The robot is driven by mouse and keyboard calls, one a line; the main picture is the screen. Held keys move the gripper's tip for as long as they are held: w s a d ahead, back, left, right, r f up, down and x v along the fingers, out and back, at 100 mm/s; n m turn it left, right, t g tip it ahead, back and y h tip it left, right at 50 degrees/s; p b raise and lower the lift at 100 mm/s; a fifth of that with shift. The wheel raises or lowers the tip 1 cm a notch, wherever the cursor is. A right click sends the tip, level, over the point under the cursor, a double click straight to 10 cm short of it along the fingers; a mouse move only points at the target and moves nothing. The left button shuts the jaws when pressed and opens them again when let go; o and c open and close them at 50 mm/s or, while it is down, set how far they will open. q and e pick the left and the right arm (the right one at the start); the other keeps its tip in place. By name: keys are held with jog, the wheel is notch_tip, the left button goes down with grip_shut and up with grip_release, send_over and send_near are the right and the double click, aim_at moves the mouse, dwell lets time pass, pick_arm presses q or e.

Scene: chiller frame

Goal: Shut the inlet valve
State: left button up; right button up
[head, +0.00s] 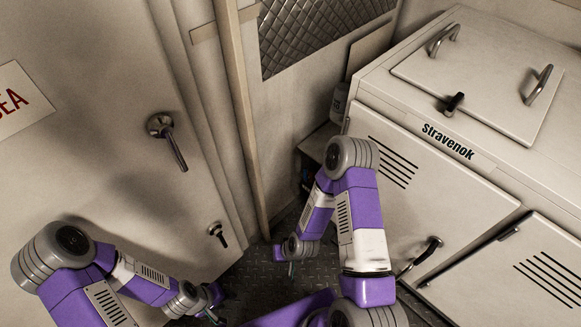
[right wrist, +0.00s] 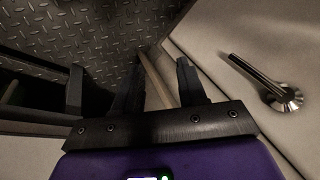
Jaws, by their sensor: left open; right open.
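I cannot make out the inlet valve for certain in either view. Small dark and blue fittings (head: 306,180) show low between the far wall and the chiller cabinet, partly hidden by my right arm. My left gripper (head: 213,303) is low at the bottom left, in front of the pale door, open and with nothing seen in it. My right gripper (head: 290,266) is low over the floor near the middle, left of the cabinet. In the right wrist view, its two dark fingers (right wrist: 158,85) are apart with nothing between them.
A pale door (head: 110,130) with a metal lever handle (head: 168,138) stands at left; a lever also shows in the right wrist view (right wrist: 270,85). The white cabinet (head: 380,122) labelled Stravenok fills the right side. Dark patterned floor (head: 265,265) lies between them.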

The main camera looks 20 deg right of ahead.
jog(key=w+d+f+t+h+p, duration=0.1)
jog(key=w+d+f+t, duration=0.1)
jog(key=w, duration=0.4)
jog(key=w+d+f+t+h, duration=0.1)
jog(key=w+d+t, duration=0.15)
jog(key=w, duration=0.35)
jog(key=m+t+h+p, duration=0.2)
jog(key=m+t+h, duration=0.2)
jog(key=t+h, duration=0.55)
send_near(305, 174)
jog(key=w+g+h, duration=0.2)
jog(key=b+x, duration=0.3)
jog(key=x, duration=0.2)
jog(key=shift+w+r, duration=0.15)
jog(key=shift+w, duration=0.3)
jog(key=shift+w+d+r, duration=0.1)
jog(key=shift+w+d, duration=0.15)
jog(key=shift+w, duration=0.1)
jog(key=shift+c, duration=0.3)
grip_shut()
